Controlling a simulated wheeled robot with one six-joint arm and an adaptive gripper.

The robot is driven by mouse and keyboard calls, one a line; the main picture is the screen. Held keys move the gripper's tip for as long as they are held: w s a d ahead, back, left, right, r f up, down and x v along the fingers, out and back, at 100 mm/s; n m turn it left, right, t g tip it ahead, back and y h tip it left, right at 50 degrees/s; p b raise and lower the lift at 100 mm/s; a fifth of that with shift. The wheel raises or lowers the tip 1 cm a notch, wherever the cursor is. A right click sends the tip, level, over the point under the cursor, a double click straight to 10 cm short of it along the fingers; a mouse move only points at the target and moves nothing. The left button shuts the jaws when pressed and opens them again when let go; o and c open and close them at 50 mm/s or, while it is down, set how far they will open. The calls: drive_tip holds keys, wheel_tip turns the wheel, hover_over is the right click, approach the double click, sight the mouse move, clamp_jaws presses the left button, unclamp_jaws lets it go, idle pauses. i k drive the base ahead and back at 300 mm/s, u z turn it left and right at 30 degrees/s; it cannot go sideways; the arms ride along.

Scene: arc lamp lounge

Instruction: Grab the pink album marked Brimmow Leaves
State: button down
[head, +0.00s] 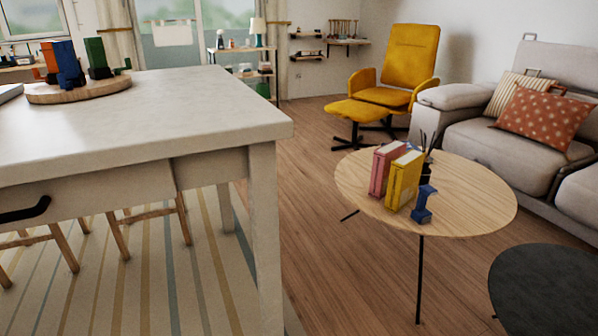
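A pink album (380,172) stands upright on the round wooden coffee table (470,205), right of centre in the head view. A yellow album (406,180) stands upright close beside it on the right. Any lettering on the pink album is too small to read. A blue bookend-like object (424,205) is at the right of the yellow album. My gripper is not in view.
A large white table (150,112) fills the left, its corner between me and the room. A dark low table (545,290) is at lower right. A grey sofa (470,118) and yellow chair (408,58) stand behind. Wooden floor (335,270) is clear between the tables.

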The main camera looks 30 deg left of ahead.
sight(383, 156)
drive_tip(key=u, duration=0.9)
drive_tip(key=i, duration=1.45)
drive_tip(key=u, duration=0.7)
